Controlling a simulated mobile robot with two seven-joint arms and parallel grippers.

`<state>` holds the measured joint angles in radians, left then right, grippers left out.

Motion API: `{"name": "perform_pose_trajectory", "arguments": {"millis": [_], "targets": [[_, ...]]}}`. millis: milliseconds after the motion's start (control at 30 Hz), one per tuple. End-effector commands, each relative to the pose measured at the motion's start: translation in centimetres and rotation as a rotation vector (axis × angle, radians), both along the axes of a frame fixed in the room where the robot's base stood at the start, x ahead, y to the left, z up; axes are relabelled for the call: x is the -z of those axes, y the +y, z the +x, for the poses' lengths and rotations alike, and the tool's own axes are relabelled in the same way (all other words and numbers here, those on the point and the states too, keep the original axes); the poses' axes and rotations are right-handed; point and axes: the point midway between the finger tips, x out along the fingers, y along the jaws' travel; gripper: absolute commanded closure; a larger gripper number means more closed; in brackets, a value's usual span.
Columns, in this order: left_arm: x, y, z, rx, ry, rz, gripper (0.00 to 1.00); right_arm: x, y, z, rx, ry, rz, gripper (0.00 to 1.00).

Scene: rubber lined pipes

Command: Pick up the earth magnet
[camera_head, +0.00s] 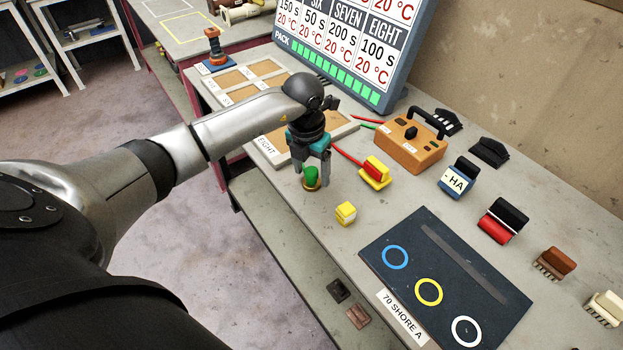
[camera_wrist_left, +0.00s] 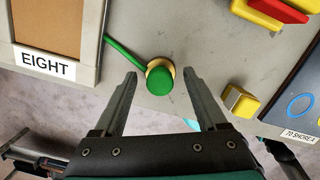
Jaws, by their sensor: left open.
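The earth magnet appears to be the green knob with a brass-coloured base (camera_head: 311,176) near the bench's front edge. It also shows in the left wrist view (camera_wrist_left: 160,80), with a green cable running from it to the upper left. My left gripper (camera_head: 312,178) is open and points down over the magnet. In the left wrist view its two fingers (camera_wrist_left: 160,84) lie on either side of the green knob, with a gap on each side. I cannot tell how far down the fingers reach. My right gripper is not in view.
A small yellow block (camera_head: 346,213) stands close to the right of the magnet. A red and yellow clamp (camera_head: 375,173) and an orange box (camera_head: 410,145) sit behind. A dark mat (camera_head: 470,300) with coloured rings lies to the right. The tray labelled EIGHT (camera_wrist_left: 48,65) is on the left.

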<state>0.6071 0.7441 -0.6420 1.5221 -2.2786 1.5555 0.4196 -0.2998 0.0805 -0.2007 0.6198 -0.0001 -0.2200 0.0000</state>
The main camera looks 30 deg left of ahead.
Motion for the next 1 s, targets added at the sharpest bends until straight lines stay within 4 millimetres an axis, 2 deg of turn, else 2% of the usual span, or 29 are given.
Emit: {"name": "perform_pose_trajectory", "arguments": {"millis": [233,900,1000], "targets": [[0.2,0.02,0.04,0.0,-0.001,0.0,0.26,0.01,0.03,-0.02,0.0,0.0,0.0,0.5],[0.16,0.03,0.04,0.0,-0.001,0.0,1.0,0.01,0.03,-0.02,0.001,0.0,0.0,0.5],[0.15,0.04,0.05,0.0,-0.001,0.0,1.0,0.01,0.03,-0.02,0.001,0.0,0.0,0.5]]}}
